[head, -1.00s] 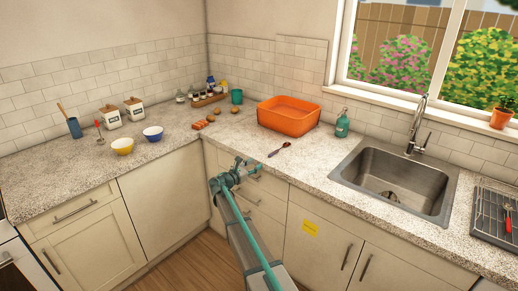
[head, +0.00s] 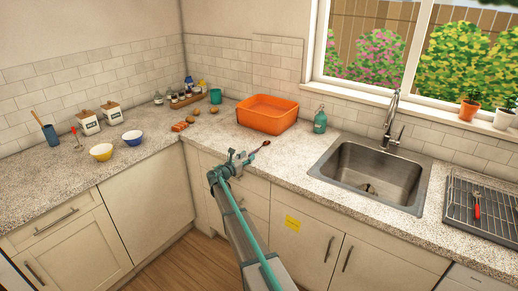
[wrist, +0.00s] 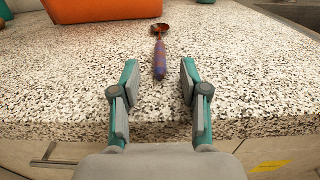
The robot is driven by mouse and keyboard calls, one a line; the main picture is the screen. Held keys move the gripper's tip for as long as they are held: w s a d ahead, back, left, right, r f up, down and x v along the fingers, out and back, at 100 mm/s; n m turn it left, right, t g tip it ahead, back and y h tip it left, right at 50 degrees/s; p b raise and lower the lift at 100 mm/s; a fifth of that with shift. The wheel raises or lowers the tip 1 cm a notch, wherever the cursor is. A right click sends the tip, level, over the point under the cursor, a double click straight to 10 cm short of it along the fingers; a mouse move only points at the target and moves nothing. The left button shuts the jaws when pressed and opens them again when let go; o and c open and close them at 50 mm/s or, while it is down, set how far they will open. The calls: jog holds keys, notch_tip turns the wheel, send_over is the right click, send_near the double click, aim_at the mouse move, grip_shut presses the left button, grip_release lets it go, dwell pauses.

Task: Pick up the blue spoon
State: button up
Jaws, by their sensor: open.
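A spoon with a blue-purple handle (wrist: 160,60) and a brown bowl lies on the speckled counter (wrist: 235,65) near its front edge. Its handle points toward me and its bowl points away. In the head view the spoon (head: 262,145) shows small, just beyond my gripper (head: 244,158). In the wrist view my gripper (wrist: 159,80) is open and empty at the counter edge. I cannot tell the fingers' height above the counter.
An orange basin (head: 267,113) stands behind the spoon. A green soap bottle (head: 320,120) and the sink (head: 370,172) are to the right. Yellow (head: 101,152) and blue (head: 132,138) bowls stand far left. The counter around the spoon is clear.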

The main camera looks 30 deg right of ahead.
jog(key=x, duration=0.2)
jog(key=shift+w+d, duration=0.2)
jog(key=shift+d, duration=0.05)
grip_shut()
jog(key=shift+r, duration=0.1)
jog(key=shift+r+b, duration=0.3)
jog(key=shift+r, duration=0.2)
jog(key=s+a+r+b, duration=0.1)
jog(key=s+r+b, duration=0.4)
jog(key=s+r, duration=0.6)
jog(key=s, duration=0.3)
jog(key=shift+a+r, duration=0.2)
jog(key=shift+r, duration=0.2)
